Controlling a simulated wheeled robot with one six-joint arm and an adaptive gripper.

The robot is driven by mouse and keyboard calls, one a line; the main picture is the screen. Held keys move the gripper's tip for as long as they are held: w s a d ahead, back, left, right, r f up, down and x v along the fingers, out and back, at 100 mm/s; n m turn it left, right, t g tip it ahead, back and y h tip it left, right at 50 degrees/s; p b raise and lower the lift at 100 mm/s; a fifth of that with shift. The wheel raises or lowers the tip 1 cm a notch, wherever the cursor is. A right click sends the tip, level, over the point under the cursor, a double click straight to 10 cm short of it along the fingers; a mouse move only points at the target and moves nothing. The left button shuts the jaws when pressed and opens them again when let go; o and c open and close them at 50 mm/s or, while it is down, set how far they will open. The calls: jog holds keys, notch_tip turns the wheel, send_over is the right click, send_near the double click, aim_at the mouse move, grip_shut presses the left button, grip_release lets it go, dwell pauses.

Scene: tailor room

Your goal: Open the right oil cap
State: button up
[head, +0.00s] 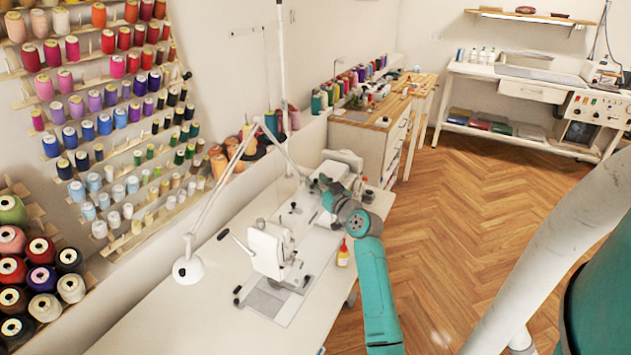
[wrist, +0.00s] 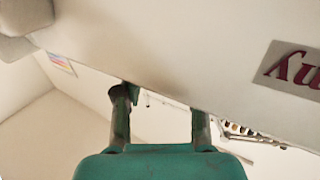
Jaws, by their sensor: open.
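My gripper (wrist: 160,108) is open in the wrist view, its two fingers apart with nothing seen held between them. The fingertips are close to the lower edge of a large white machine body (wrist: 160,45) that fills the top. A small dark part shows at the left fingertip; I cannot tell whether it is a cap or whether they touch. In the head view my arm reaches to the farther white sewing machine (head: 349,157), and its end is beside that machine. No oil cap can be made out clearly in either view.
A nearer white sewing machine (head: 268,248) and a small yellow bottle with a red tip (head: 343,253) stand on the white table (head: 150,310). A white lamp (head: 188,268) stands at the left. Wooden floor (head: 470,220) is open at the right.

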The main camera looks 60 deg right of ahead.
jog(key=shift+w+d, duration=0.25)
jog(key=shift+w, duration=0.3)
grip_shut()
jog(key=shift+d+n+y, duration=0.1)
jog(key=shift+n+y, duration=0.3)
jog(key=shift+y, duration=0.1)
jog(key=n+t+y, duration=0.1)
jog(key=y, duration=0.1)
jog(key=n+y, duration=0.2)
jog(key=y, duration=0.1)
jog(key=shift+n+t+y, duration=0.3)
jog(key=shift+t, duration=0.1)
jog(key=shift+n+g+y, duration=0.15)
jog(key=shift+n+y, duration=0.85)
jog(key=shift+y, duration=0.55)
jog(key=shift+n+g+y, duration=0.15)
jog(key=shift+n+y, duration=0.85)
jog(key=shift+y, duration=0.85)
